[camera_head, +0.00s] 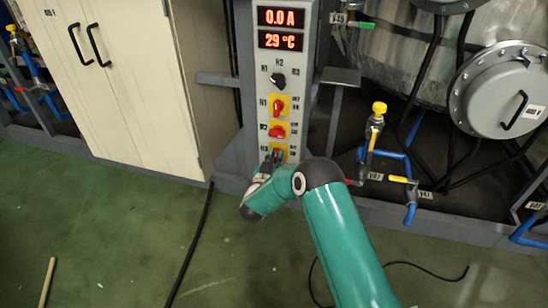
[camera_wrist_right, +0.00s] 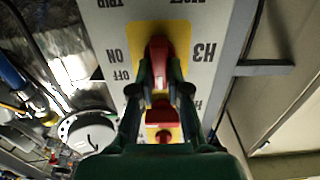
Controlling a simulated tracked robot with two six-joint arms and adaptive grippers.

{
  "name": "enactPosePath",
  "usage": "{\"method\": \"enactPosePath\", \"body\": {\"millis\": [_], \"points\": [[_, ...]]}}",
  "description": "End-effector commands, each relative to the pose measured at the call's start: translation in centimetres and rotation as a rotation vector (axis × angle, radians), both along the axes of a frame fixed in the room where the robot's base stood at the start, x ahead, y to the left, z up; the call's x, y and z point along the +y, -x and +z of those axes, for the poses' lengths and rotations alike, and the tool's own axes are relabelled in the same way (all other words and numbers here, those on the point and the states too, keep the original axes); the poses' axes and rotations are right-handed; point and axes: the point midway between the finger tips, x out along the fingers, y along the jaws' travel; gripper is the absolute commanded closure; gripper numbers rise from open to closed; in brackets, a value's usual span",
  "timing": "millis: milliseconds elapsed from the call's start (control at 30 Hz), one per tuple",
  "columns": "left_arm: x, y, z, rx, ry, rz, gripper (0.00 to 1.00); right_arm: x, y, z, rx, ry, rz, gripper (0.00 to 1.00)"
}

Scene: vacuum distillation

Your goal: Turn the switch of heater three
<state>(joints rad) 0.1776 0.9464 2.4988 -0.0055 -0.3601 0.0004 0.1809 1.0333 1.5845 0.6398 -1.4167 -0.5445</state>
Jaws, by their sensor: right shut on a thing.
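The control panel (camera_head: 293,75) is a grey upright column with red displays reading 0.0 A and 29 °C. It carries red switches on yellow plates, one above another. The lowest, heater three's switch, is mostly hidden by my right gripper (camera_head: 272,160) in the head view. In the right wrist view, its red knob (camera_wrist_right: 158,48) lies lengthwise up the picture beside the H3 label, with ON and OFF on the other side. My right gripper's fingers (camera_wrist_right: 160,78) are closed on either side of this knob. My left gripper is not in view.
Above are the red switch of heater two (camera_head: 278,131), heater one's switch (camera_head: 278,106) and a black selector knob (camera_head: 278,80). A beige cabinet (camera_head: 130,80) stands left. Pipes with a yellow valve (camera_head: 377,112) and a metal vessel (camera_head: 400,50) are right. Green floor is open in front.

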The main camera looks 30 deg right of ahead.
Motion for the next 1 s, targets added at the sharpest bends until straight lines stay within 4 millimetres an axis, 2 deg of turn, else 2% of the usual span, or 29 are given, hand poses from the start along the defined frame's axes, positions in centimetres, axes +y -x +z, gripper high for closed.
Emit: {"method": "enactPosePath", "body": {"millis": [467,1000], "points": [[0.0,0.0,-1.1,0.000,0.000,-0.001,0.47,-0.2,-0.1,-0.2,-0.083,-0.072,0.008,1.00],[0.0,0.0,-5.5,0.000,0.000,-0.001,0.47,-0.8,0.4,-0.6,-0.443,-0.372,0.005,1.00]]}}
